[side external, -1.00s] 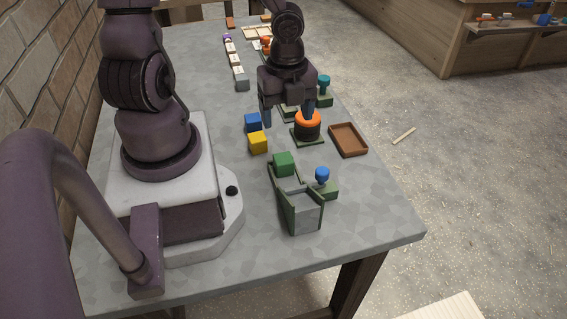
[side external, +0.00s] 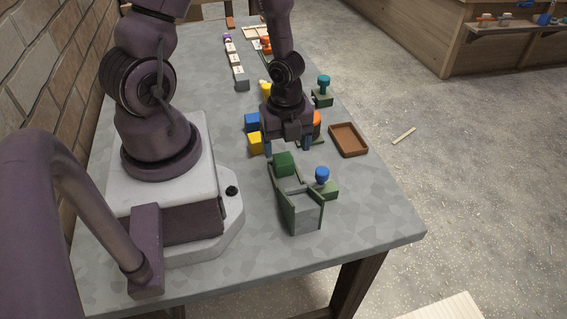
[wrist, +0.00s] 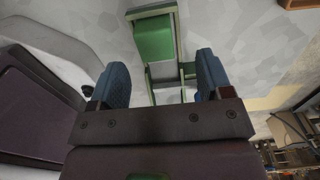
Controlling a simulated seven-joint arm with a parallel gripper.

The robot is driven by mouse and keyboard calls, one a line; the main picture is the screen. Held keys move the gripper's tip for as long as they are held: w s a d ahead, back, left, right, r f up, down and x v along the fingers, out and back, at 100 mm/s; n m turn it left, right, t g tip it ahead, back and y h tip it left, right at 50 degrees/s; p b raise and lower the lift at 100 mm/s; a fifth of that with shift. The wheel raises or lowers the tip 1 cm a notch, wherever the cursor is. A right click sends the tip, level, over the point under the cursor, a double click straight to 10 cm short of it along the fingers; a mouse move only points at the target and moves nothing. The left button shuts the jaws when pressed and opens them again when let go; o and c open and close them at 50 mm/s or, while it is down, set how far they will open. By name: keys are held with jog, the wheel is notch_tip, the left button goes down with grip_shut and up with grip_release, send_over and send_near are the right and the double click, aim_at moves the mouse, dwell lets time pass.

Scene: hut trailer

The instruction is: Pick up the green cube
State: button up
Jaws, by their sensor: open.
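The green cube (side external: 284,163) sits at the far end of a green-walled grey holder (side external: 302,212) on the table. In the wrist view the green cube (wrist: 154,38) lies ahead of the fingers, a little left of the middle of the gap. My gripper (side external: 288,149) is open and empty, above and just behind the cube in the side view. Its two blue fingertips show in the wrist view (wrist: 160,72), apart from the cube.
A blue cube (side external: 252,122) and a yellow cube (side external: 256,142) stand left of my gripper. An orange round piece (side external: 317,121) is partly hidden behind it. A blue-knobbed piece (side external: 322,175) stands right of the holder. A brown tray (side external: 348,140) lies near the table's right edge.

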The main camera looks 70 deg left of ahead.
aim_at(284, 158)
jog(key=shift+s+a+f, duration=0.1)
jog(key=shift+s+f, duration=0.05)
jog(key=shift+f, duration=0.55)
jog(key=shift+s+a+f, duration=0.1)
jog(key=shift+f, duration=0.6)
jog(key=shift+d+f, duration=0.15)
jog(key=shift+f, duration=0.9)
jog(key=c, duration=1)
jog(key=shift+r, duration=0.2)
